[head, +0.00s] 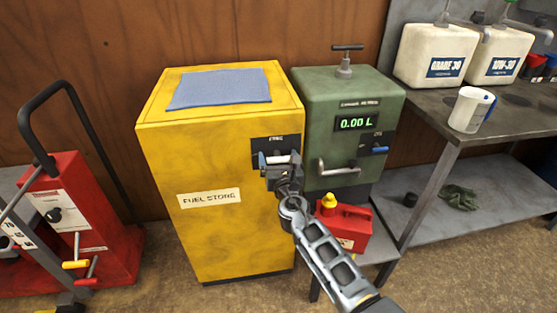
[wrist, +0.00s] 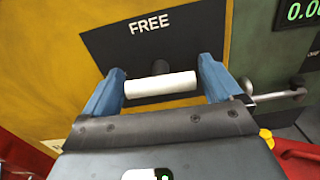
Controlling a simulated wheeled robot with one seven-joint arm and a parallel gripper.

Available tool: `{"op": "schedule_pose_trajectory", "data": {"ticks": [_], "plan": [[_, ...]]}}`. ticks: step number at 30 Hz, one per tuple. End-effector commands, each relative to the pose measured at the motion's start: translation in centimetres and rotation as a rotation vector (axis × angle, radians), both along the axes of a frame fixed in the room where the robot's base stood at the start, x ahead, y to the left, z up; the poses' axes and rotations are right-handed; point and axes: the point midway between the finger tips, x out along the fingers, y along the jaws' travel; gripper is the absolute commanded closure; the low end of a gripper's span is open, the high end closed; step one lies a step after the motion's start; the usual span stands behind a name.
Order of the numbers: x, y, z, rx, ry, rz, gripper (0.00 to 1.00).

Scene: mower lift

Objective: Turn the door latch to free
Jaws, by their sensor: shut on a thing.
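The yellow fuel store cabinet (head: 215,150) stands in the middle of the head view, its door closed. Its door latch is a white bar (wrist: 161,86) in front of a dark plate (wrist: 110,48), which has the word FREE at its top. The bar lies nearly level in the wrist view. My gripper (wrist: 160,88) has its blue fingers shut on the two ends of the bar. In the head view my gripper (head: 278,160) is at the plate, and it partly hides the latch and the plate's lower part.
A green dispenser (head: 320,115) reading 0.00 L stands close on the right, with a metal handle and a blue lever. A red fuel can (head: 345,232) sits below it, near my arm. A red machine (head: 95,205) stands at left. Open floor lies in front of the cabinet.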

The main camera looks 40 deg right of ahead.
Motion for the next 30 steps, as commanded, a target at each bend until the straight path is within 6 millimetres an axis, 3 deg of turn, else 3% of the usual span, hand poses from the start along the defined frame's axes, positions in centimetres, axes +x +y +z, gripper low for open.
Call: {"op": "schedule_pose_trajectory", "data": {"ticks": [30], "plan": [[-0.14, -0.16, -0.45, 0.725, -0.490, -0.001, 0.38]]}}
